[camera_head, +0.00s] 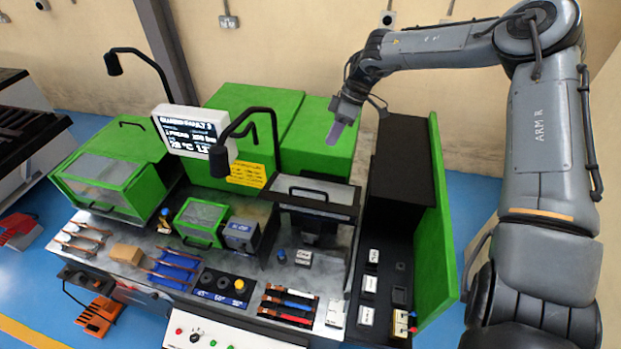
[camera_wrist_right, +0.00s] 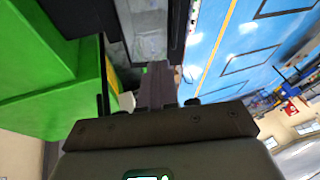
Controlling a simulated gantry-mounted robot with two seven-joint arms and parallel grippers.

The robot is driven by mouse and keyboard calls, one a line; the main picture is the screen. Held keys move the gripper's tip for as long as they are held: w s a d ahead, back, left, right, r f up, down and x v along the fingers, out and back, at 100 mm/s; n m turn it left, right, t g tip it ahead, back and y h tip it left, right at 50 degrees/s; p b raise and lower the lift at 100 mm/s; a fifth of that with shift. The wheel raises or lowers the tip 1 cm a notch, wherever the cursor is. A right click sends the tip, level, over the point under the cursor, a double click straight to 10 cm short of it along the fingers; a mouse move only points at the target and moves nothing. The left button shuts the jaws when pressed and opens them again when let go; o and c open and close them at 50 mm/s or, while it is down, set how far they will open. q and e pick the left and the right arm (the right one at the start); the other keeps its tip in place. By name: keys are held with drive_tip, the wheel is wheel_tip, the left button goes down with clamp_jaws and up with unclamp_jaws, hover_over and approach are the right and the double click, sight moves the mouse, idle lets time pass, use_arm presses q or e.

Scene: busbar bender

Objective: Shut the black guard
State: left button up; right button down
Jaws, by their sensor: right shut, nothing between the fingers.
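The black guard (camera_head: 316,194) is a black-framed, clear-windowed cover with a black bar handle, right of the middle of the machine. It appears raised, with its panel above the dark tooling under it. My right gripper (camera_head: 337,132) is shut and empty, above and behind the guard, in front of the green housing and apart from the handle. In the right wrist view its fingers (camera_wrist_right: 157,85) are together, with a greyish panel beyond that I cannot identify for sure. My left gripper is in neither view.
A screen (camera_head: 190,133) and a black gooseneck lamp (camera_head: 219,160) stand left of the guard. A tall black cabinet with a green side panel (camera_head: 432,240) stands to the right. Green-framed guards (camera_head: 105,180) are at the left. Copper bars and tools lie along the front.

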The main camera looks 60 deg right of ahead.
drive_tip(key=p, duration=0.4)
hover_over(315, 196)
drive_tip(key=d, duration=0.1)
drive_tip(key=shift+m, duration=0.4)
wheel_tip(315, 196, down, 10)
drive_tip(key=shift+w+d+f, duration=0.1)
drive_tip(key=shift+d, duration=0.05)
drive_tip(key=shift+a+f, duration=0.45)
drive_tip(key=shift+f, duration=0.1)
